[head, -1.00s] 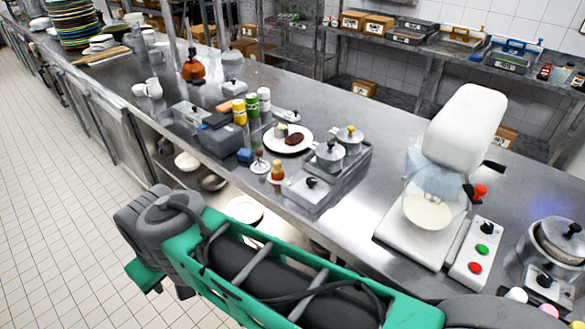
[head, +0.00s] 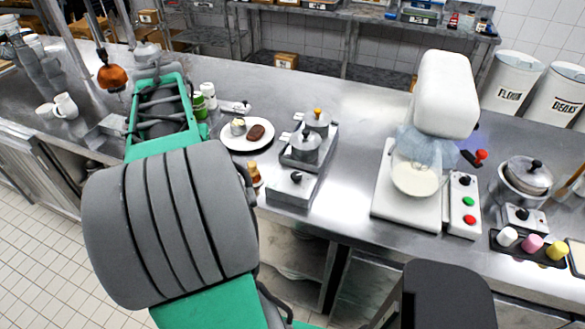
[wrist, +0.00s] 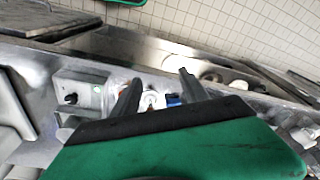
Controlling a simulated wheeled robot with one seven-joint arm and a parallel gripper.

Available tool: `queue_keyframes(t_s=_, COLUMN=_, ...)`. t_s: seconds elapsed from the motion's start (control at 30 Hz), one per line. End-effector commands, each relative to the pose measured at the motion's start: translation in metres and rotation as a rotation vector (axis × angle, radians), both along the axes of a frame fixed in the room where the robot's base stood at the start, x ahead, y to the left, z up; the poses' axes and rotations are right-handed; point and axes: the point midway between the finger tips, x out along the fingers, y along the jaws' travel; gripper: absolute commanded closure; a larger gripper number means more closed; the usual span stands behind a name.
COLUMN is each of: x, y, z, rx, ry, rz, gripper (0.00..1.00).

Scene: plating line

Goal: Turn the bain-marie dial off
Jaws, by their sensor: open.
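The bain-marie (head: 316,164) stands on the steel counter in the head view, with two lidded metal pots set in it. Its black dial (head: 296,177) is on the pale box at its front; the pointer is too small to read. In the wrist view a pale box with a black knob (wrist: 71,98), which looks like this dial, lies left of my gripper (wrist: 157,82). The two fingers are apart with nothing held between them, and not touching the knob. My arm hides the gripper in the head view.
A plate with food (head: 232,143) sits left of the bain-marie, beside a sauce bottle (head: 254,175). A white mixer (head: 440,110) with its own button box (head: 462,205) stands to the right. Bare counter lies behind the bain-marie.

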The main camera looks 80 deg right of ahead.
Motion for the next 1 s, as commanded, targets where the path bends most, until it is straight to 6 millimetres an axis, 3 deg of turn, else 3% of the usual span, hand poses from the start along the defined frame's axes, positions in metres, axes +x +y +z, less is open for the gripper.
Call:
queue_keyframes(t_s=0.03, x=-0.035, y=-0.045, z=-0.004, rx=0.028, ry=0.015, rz=-0.162, gripper=0.48)
queue_keyframes(t_s=0.1, x=-0.086, y=-0.092, z=-0.01, rx=0.061, ry=0.027, rz=-0.362, gripper=0.48)
queue_keyframes(t_s=0.2, x=-0.152, y=-0.134, z=-0.019, rx=0.1, ry=0.037, rz=-0.584, gripper=0.48)
queue_keyframes(t_s=0.33, x=-0.204, y=-0.156, z=-0.026, rx=0.126, ry=0.04, rz=-0.738, gripper=0.48)
queue_keyframes(t_s=0.47, x=-0.215, y=-0.16, z=-0.036, rx=0.132, ry=0.041, rz=-0.768, gripper=0.48)
queue_keyframes(t_s=0.8, x=-0.213, y=-0.159, z=-0.094, rx=0.13, ry=0.04, rz=-0.764, gripper=0.48)
queue_keyframes(t_s=1.0, x=-0.213, y=-0.16, z=-0.105, rx=0.126, ry=0.039, rz=-0.763, gripper=0.48)
